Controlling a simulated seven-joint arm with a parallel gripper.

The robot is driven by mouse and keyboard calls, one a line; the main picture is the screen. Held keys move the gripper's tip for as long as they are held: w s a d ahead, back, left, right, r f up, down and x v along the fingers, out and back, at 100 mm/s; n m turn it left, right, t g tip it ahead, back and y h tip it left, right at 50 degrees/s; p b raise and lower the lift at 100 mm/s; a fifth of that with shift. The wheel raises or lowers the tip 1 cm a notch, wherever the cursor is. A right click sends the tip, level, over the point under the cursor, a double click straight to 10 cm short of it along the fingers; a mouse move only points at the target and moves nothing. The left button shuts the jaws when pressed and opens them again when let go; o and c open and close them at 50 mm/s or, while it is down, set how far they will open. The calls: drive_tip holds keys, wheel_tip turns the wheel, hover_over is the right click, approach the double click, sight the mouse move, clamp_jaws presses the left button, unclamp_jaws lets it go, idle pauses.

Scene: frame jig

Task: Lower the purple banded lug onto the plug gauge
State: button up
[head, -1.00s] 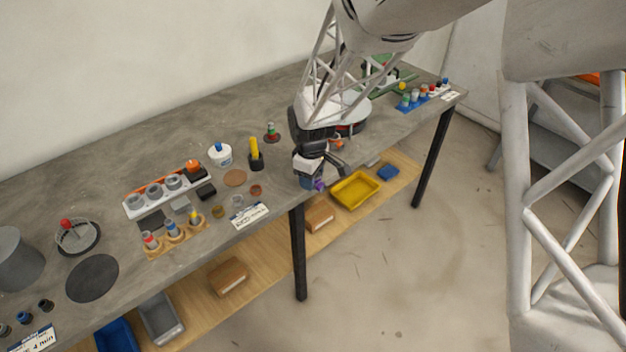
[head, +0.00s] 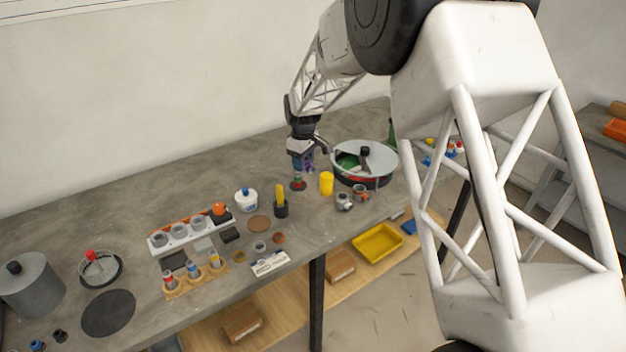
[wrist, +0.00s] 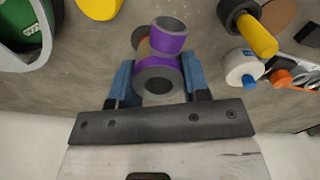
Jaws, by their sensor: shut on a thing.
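The purple banded lug (wrist: 166,62) is held between the blue fingers of my gripper (wrist: 158,85) in the wrist view. It shows two purple rounded parts with grey open ends. In the head view the lug (head: 310,168) is a small purple patch at the fingertips of my gripper (head: 302,164). The plug gauge (head: 298,185), a small red and green post on a dark round base, stands on the bench just below the gripper. The lug appears above it, slightly right; the exact gap is unclear. In the wrist view the lug mostly covers what lies behind it.
A yellow cylinder (head: 326,184) stands close to the right, with a large round tray (head: 378,180) beyond it. Grey fittings (head: 344,201) lie in front. A black holder with a yellow piece (head: 281,208) and a white bottle (head: 246,200) stand to the left.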

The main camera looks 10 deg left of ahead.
drive_tip(key=w+a, duration=0.1)
drive_tip(key=w+a+r, duration=0.1)
drive_tip(key=w, duration=0.1)
drive_tip(key=w+a, duration=0.1)
drive_tip(key=w, duration=0.1)
drive_tip(key=shift+w+a+r, duration=0.1)
drive_tip(key=shift+a+r, duration=0.15)
drive_tip(key=shift+a, duration=0.1)
drive_tip(key=shift+f, duration=0.15)
drive_tip(key=shift+f, duration=2.35)
drive_tip(key=shift+f, duration=1.7)
drive_tip(key=o, duration=1.2)
drive_tip(key=shift+c, duration=0.2)
wheel_tip(320, 180, up, 9)
idle(1.1)
